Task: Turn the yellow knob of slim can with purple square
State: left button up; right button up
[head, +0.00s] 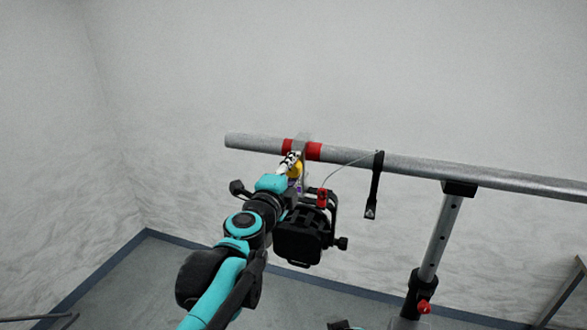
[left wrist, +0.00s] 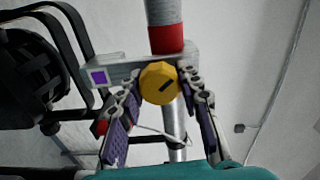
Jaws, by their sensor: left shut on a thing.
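In the head view the knob (head: 295,170) is partly hidden by my gripper. A purple square (left wrist: 99,77) marks the clamp's left part. The black slim can (head: 298,238) hangs below the clamp. My left gripper (left wrist: 160,92) is shut on the knob, one finger on each side of it. It also shows in the head view (head: 288,164). My right gripper is not in view.
The clamp hangs on a horizontal grey pipe (head: 425,169) with red bands (head: 314,151). A black strap (head: 374,186) hangs to the right, joined by a thin cable. A stand (head: 440,240) holds the pipe. Pale walls lie behind.

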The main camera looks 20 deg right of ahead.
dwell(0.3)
pick_arm(q)
jog(key=o, duration=1.2)
jog(key=shift+c, duration=0.2)
jog(key=shift+s, duration=0.1)
jog(key=v, duration=1.2)
